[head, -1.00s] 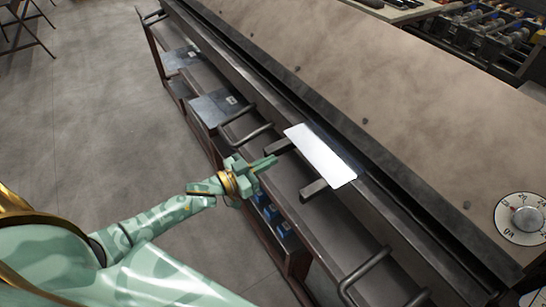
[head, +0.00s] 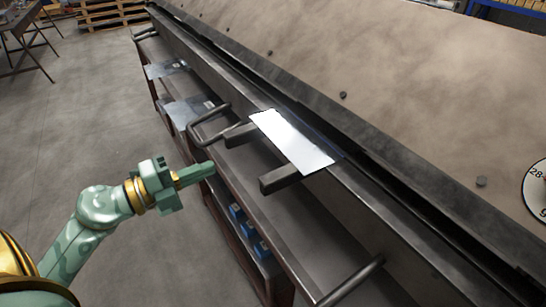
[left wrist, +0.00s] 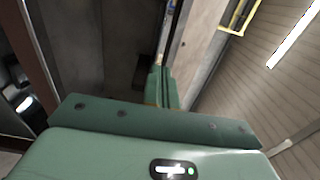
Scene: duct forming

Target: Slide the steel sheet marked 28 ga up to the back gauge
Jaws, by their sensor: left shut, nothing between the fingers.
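A bright, blank-looking steel sheet (head: 292,142) lies across two dark support arms (head: 280,178) at the front of the large bending machine. Its far long edge lies along the dark slot under the beam (head: 330,135). No mark can be read on it, and no back gauge can be made out. My left gripper (head: 208,168) is shut and empty, to the left of the supports and apart from the sheet. Its closed fingers also show in the left wrist view (left wrist: 163,88). My right gripper is not in view.
Other grey sheets (head: 188,110) lie on the lower shelves at the left. Bar handles (head: 207,125) stick out from the machine's front. Blue items (head: 246,236) sit on a shelf below. A dial (head: 537,190) is partly visible at right.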

